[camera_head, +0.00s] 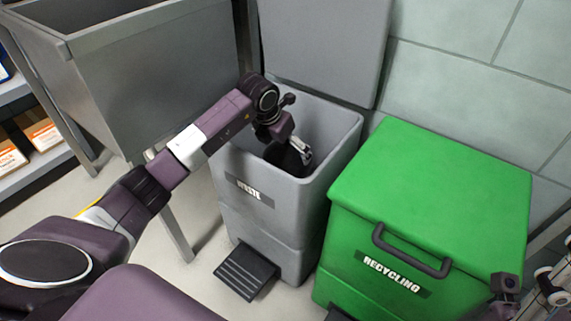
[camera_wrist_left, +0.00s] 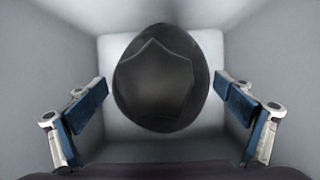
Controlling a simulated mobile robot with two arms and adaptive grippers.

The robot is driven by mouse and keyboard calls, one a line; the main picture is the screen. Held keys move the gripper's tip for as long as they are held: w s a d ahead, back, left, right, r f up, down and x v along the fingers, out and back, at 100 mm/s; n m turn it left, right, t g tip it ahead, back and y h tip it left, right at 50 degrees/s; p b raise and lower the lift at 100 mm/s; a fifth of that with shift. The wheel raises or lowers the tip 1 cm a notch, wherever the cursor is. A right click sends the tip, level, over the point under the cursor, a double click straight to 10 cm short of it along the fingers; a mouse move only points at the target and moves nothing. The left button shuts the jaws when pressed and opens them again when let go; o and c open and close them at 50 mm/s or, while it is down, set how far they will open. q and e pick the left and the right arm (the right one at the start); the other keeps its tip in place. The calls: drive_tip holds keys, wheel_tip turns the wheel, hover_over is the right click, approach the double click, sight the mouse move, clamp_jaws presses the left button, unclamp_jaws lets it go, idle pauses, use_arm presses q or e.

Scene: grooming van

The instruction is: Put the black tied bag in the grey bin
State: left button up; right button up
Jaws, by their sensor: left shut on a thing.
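The grey bin (camera_head: 258,222) marked WASTE stands in the middle of the head view with its lid up. My left arm reaches over its near left side, and my left gripper (camera_head: 297,152) is down inside the bin opening. The black tied bag (camera_head: 280,158) is at the gripper, inside the bin walls and partly hidden by the wrist. In the left wrist view the rounded black bag (camera_wrist_left: 160,80) lies between the two widely spread fingers, with grey bin walls around it. The gripper is shut on the bag.
A green recycling bin (camera_head: 435,190) with its lid closed stands right of the grey bin. A metal tub (camera_head: 150,75) on legs is at the left. A black pedal (camera_head: 246,272) sticks out in front. Part of my right arm (camera_head: 505,284) shows at the lower right edge.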

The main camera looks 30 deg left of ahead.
use_arm(q)
wheel_tip(320, 180, down, 5)
drive_tip(key=shift+f+b, duration=0.1)
drive_tip(key=shift+b, duration=0.75)
drive_tip(key=shift+f, duration=0.55)
drive_tip(key=o, duration=1.2)
drive_tip(key=shift+f, duration=0.1)
drive_tip(key=shift+o, duration=0.2)
